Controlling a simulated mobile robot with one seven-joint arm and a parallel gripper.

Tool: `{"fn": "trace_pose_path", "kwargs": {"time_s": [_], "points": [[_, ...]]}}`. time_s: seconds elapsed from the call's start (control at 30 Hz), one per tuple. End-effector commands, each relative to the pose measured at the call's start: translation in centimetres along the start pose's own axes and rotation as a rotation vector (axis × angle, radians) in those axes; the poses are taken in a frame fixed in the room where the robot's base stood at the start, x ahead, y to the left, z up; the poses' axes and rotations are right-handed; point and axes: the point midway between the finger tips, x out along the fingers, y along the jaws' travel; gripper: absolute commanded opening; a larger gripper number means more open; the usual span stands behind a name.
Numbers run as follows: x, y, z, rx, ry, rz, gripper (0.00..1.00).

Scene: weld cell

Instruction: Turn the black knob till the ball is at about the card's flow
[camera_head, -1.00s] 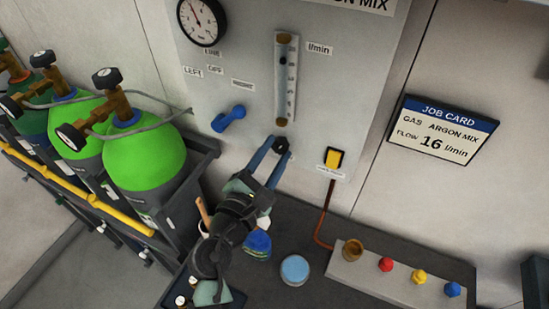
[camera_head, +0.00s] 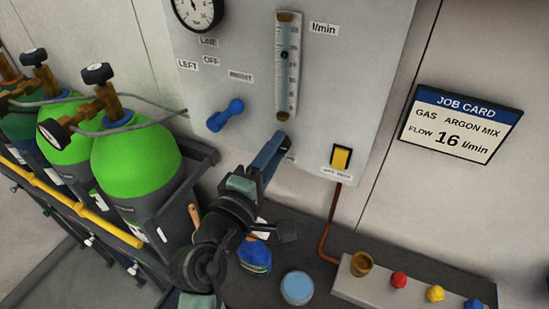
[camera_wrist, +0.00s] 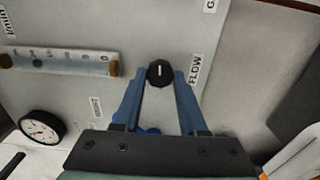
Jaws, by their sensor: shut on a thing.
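The black knob (camera_wrist: 160,72), with a white mark, sits on the grey panel beside a FLOW label in the wrist view. My gripper (camera_wrist: 161,77) has its blue fingers on both sides of the knob and is shut on it. In the head view my gripper (camera_head: 280,139) reaches the panel under the flow tube, mostly hiding the knob. The flow tube (camera_head: 294,85) is upright with a small dark ball (camera_head: 285,55) somewhat above its middle; scale figures are too small to read surely. The job card (camera_head: 461,125) reads argon mix, flow 16 l/min.
A blue lever (camera_head: 226,115) points up-right near the LEFT, OFF and RIGHT labels. A round gauge (camera_head: 198,10) is above it. A yellow switch (camera_head: 341,158) sits right of my gripper. Green cylinders (camera_head: 135,165) stand left. A blue-topped tin (camera_head: 297,288) is on the bench below.

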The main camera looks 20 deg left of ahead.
Motion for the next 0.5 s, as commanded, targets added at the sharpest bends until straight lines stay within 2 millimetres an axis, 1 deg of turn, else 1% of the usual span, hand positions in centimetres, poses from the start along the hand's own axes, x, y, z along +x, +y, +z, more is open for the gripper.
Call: {"fn": "trace_pose_path", "kwargs": {"time_s": [0.03,0.2,0.5], "points": [[-0.01,-0.27,0.02,0.026,0.0,-0.001,0.0],[0.02,-0.18,0.04,0.094,-0.001,-0.001,0.0],[0.01,-0.07,0.05,0.14,-0.002,-0.002,0.0]]}}
